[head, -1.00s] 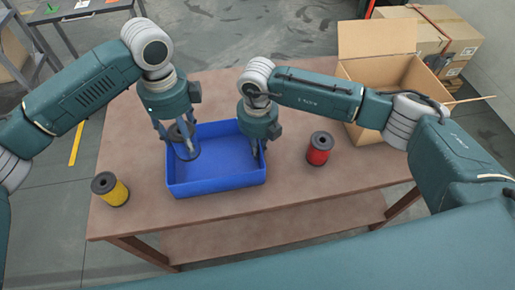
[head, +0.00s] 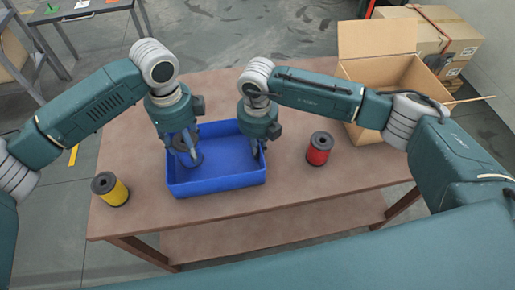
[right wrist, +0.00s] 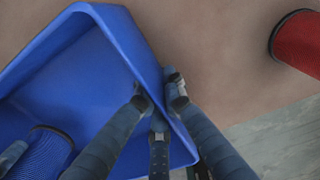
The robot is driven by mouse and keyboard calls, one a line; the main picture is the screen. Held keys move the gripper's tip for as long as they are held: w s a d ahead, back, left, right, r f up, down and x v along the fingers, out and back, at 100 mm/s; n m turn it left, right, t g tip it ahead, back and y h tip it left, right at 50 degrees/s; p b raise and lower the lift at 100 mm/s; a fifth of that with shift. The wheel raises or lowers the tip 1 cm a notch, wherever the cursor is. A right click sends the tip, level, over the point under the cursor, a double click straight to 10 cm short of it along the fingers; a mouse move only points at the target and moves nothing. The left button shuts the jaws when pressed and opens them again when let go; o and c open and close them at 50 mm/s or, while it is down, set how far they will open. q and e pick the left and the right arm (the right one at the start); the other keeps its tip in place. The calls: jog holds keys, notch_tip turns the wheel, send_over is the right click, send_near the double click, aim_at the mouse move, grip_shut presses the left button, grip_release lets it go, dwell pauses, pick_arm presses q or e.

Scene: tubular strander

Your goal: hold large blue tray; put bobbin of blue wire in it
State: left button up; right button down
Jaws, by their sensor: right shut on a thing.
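The large blue tray (head: 218,184) stands on the table; it also shows in the right wrist view (right wrist: 90,60). My right gripper (head: 254,155) is shut on the tray's right wall, with fingers on both sides of the rim in the right wrist view (right wrist: 165,105). The bobbin of blue wire (head: 188,158) is low inside the tray's left part; its ribbed blue side shows in the right wrist view (right wrist: 40,155). My left gripper (head: 183,148) is shut on this bobbin from above and partly hides it. Whether the bobbin touches the tray floor is unclear.
A bobbin of yellow wire (head: 110,189) stands left of the tray. A bobbin of red wire (head: 319,149) stands to its right. An open cardboard box (head: 370,98) is at the table's right end. The brown table (head: 290,193) is bare in front of the tray.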

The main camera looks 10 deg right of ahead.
pick_arm(q)
jog(key=shift+f, duration=2.05)
jog(key=o, duration=1.5)
jog(key=shift+o, duration=0.2)
pick_arm(e)
jog(key=c, duration=1.8)
grip_release()
pick_arm(q)
notch_tip(320, 180, up, 12)
jog(key=shift+r, duration=0.1)
pick_arm(e)
notch_tip(320, 180, up, 12)
